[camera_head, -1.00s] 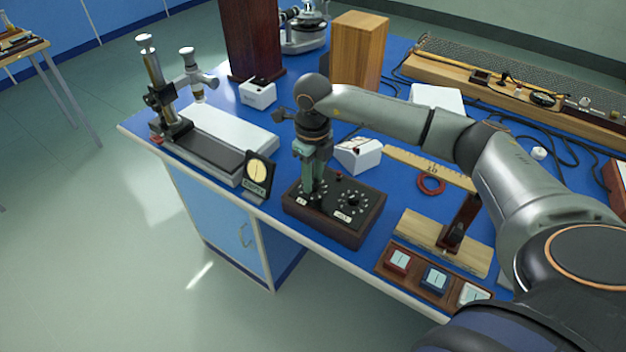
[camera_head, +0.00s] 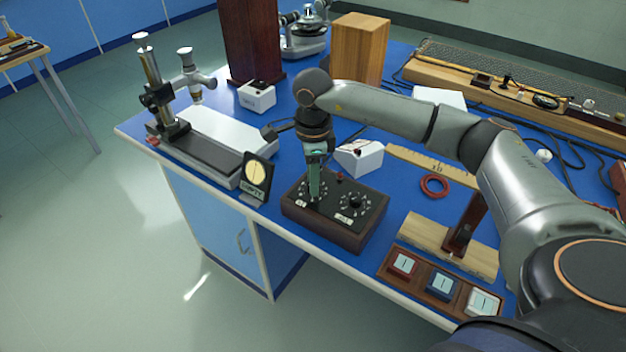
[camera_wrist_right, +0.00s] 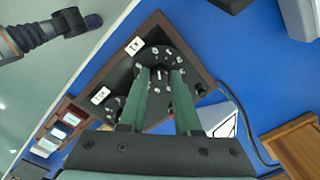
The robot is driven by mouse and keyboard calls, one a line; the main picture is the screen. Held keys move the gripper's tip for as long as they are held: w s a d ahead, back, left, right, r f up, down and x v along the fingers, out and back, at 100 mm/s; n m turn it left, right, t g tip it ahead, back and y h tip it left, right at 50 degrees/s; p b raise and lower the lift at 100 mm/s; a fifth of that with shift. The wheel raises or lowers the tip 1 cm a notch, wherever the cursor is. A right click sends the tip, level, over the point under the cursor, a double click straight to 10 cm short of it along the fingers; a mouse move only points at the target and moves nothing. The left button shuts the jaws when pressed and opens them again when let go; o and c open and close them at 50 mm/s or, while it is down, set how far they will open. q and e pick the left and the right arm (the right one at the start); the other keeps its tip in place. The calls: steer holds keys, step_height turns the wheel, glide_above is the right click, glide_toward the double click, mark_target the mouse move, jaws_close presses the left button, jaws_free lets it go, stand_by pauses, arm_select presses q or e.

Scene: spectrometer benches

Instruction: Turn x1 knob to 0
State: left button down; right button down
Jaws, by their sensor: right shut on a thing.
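A dark switch box (camera_head: 322,229) with two round number dials sits near the blue bench's front edge. My right gripper (camera_head: 316,195) points down at its left dial. In the right wrist view, the green fingers (camera_wrist_right: 161,78) are shut on that dial's knob, which is mostly hidden between them. The dial (camera_wrist_right: 183,62) has white marks around it and a small white label (camera_wrist_right: 133,46) beside it, apparently the x1 label. The second dial (camera_head: 355,203) is free; its label (camera_head: 343,218) is too small to read surely. The knob's setting cannot be read. My left gripper is out of view.
A round dial gauge on a stand (camera_head: 257,178) is close left of the box. A white meter (camera_head: 359,157) stands behind it. A wooden stand (camera_head: 425,238) and a tray of small blocks (camera_head: 416,285) are at right. A microscope rig (camera_head: 215,130) stands at left.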

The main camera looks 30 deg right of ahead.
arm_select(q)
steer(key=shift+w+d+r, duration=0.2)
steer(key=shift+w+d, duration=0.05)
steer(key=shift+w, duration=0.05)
arm_select(e)
steer(key=shift+r+n, duration=0.1)
steer(key=shift+n, duration=0.5)
steer(key=c, duration=0.9)
jaws_free()
steer(key=shift+c, duration=0.2)
steer(key=o, duration=0.3)
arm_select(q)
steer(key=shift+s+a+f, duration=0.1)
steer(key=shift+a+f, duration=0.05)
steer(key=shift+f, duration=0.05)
arm_select(e)
steer(key=shift+o, duration=0.2)
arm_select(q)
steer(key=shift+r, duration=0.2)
arm_select(e)
step_height(320, 180, up, 12)
steer(key=shift+r, duration=0.25)
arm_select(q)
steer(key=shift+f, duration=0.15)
